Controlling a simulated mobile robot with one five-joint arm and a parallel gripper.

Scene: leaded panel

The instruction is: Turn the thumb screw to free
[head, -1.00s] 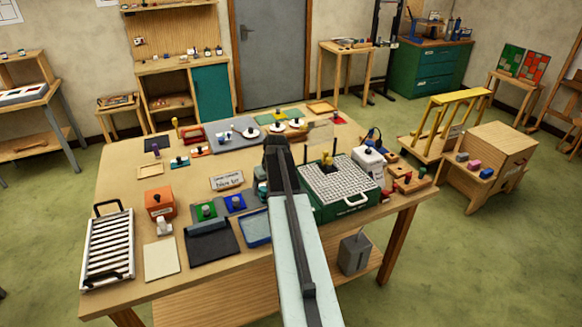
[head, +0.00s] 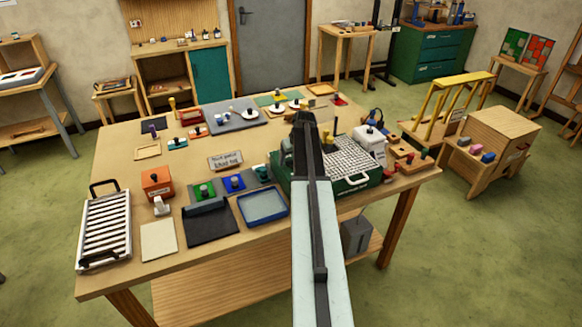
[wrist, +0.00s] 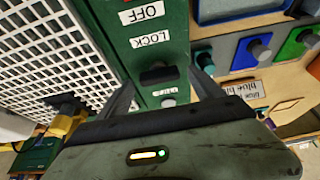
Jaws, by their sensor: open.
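The green machine (head: 325,187) with a white grid top stands at the right of the table in the head view. Its green side (wrist: 172,17) fills the upper middle of the wrist view, with OFF and LOCK labels. A dark thumb screw (wrist: 158,75) sits beside the LOCK label, next to another small label (wrist: 161,91) that is hard to read. My gripper (wrist: 160,88) is open, with one finger on each side of the screw's area; I cannot tell whether they touch it. In the head view my gripper (head: 303,122) is over the machine's left part, and my arm hides the screw.
A blue tray (head: 262,220) lies left of the machine. Blue (head: 234,182) and green (head: 204,191) blocks with knobs stand farther left. A white container (head: 371,142) stands at the machine's right. A yellow piece (wrist: 62,125) and the white grid (wrist: 45,50) are close at left in the wrist view.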

